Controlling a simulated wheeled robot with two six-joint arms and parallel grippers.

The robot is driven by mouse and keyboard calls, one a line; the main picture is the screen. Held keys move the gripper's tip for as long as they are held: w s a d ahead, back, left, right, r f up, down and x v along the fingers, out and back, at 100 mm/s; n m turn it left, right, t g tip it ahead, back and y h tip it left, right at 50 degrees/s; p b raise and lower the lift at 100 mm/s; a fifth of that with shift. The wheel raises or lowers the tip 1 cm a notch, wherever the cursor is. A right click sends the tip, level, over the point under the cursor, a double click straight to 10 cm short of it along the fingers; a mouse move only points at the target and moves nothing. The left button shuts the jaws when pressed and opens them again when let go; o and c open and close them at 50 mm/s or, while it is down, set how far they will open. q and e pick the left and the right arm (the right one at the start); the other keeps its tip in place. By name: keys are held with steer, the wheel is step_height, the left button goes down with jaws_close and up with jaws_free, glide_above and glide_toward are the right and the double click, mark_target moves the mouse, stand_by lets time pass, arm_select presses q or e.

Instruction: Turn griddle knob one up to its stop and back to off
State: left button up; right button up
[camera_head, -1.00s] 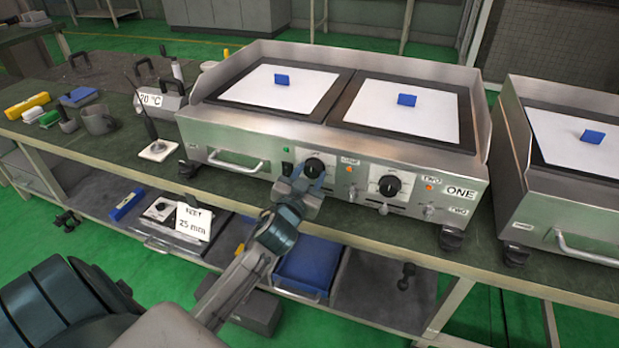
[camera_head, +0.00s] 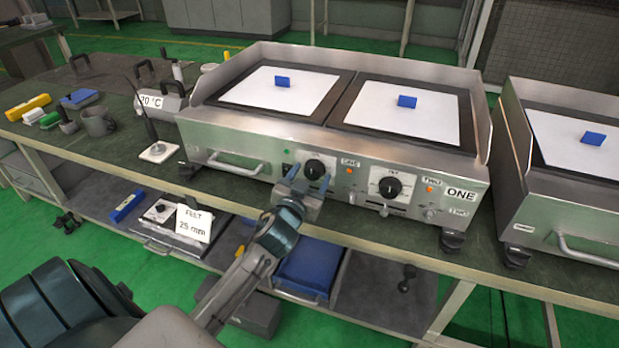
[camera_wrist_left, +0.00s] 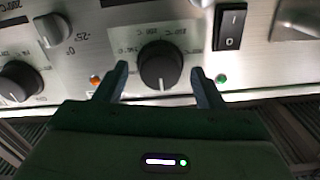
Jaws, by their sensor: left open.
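The griddle (camera_head: 330,115) has two plates, each with a white sheet and a blue block on it, and bears the label ONE at its front right. Its left black knob (camera_head: 315,168) is on the front panel above my left gripper (camera_head: 308,182). In the left wrist view this knob (camera_wrist_left: 160,66) sits between the two open fingers (camera_wrist_left: 159,85), with a gap on each side. Its white pointer mark is toward the bottom of that picture. The second knob (camera_head: 390,187) is to the right on the panel. My right gripper is not in view.
A rocker switch (camera_wrist_left: 230,26) and a green light (camera_wrist_left: 221,79) are beside the knob, with an orange light (camera_wrist_left: 95,80) on the other side. A second griddle (camera_head: 560,180) stands at right. A mug (camera_head: 99,121) and small items are on the bench at left.

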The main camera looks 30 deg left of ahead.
arm_select(q)
steer(key=v, duration=1.1)
steer(key=shift+b, duration=0.3)
steer(key=shift+w+a, duration=0.1)
